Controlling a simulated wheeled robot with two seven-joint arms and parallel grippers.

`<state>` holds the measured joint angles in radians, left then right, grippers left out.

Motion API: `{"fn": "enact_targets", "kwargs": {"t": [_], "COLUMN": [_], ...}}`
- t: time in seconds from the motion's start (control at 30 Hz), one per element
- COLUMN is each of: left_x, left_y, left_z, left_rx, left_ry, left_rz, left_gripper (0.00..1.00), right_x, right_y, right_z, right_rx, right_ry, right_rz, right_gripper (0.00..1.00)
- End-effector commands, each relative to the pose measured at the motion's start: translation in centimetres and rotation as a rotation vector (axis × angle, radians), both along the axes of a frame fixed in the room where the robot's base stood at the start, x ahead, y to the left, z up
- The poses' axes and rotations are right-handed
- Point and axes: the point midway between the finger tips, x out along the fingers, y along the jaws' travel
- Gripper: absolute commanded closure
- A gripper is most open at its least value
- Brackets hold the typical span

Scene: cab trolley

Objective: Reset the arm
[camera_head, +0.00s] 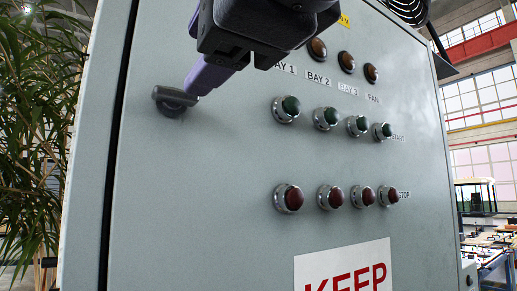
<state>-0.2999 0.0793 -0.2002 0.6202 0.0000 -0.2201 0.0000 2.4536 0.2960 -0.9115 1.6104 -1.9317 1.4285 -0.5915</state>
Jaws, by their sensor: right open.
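My right gripper (212,70) comes in from the top of the view, in front of a grey control cabinet (180,190). Its body is dark and its fingers are purple. It is open, with nothing seen between the fingers. The fingertips lie beside a dark latch handle (172,98) on the cabinet door in the picture; I cannot tell whether they touch it. The gripper's dark body covers part of the panel above the labels. My left gripper is not in view.
The panel has a row of green buttons (326,117), a row of red buttons (330,197) and amber lamps (346,61). A KEEP sign (345,272) is below. A plant (35,140) stands at left; a fan (408,8) is at upper right.

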Motion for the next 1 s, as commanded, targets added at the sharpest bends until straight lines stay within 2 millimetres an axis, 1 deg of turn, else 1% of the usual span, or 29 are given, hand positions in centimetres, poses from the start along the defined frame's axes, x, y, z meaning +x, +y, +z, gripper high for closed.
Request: {"fn": "enact_targets", "kwargs": {"t": [0.03, 0.13, 0.53, 0.57, 0.67, 0.7, 0.77, 0.87, 1.0], "left_x": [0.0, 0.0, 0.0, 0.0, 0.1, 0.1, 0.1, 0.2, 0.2], "left_y": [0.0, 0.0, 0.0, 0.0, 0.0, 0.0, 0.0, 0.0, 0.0], "left_z": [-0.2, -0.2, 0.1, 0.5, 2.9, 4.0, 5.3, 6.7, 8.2], "left_rx": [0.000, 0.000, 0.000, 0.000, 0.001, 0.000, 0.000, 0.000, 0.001], "left_ry": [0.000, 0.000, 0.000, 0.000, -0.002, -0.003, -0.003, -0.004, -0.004], "left_rz": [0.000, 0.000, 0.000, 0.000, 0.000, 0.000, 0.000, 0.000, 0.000], "left_gripper": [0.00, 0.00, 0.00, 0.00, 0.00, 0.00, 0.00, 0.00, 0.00], "right_x": [-0.4, -0.7, -0.7, -0.7, -0.9, -0.9, -0.9, -1.0, -1.0], "right_y": [-0.3, -0.5, -0.5, -0.5, -0.5, -0.5, -0.5, -0.5, -0.5], "right_z": [-0.1, 0.0, 0.3, 0.7, 3.1, 4.3, 5.6, 7.0, 8.5], "right_rx": [0.000, -0.001, -0.001, -0.001, -0.001, -0.001, -0.001, 0.000, -0.001], "right_ry": [-0.002, -0.001, -0.001, -0.001, -0.003, -0.004, -0.004, -0.005, -0.006], "right_rz": [0.000, 0.000, 0.000, 0.000, 0.000, 0.000, 0.000, 0.000, 0.000], "right_gripper": [0.49, 0.49, 0.49, 0.49, 0.49, 0.49, 0.49, 0.49, 0.49]}}
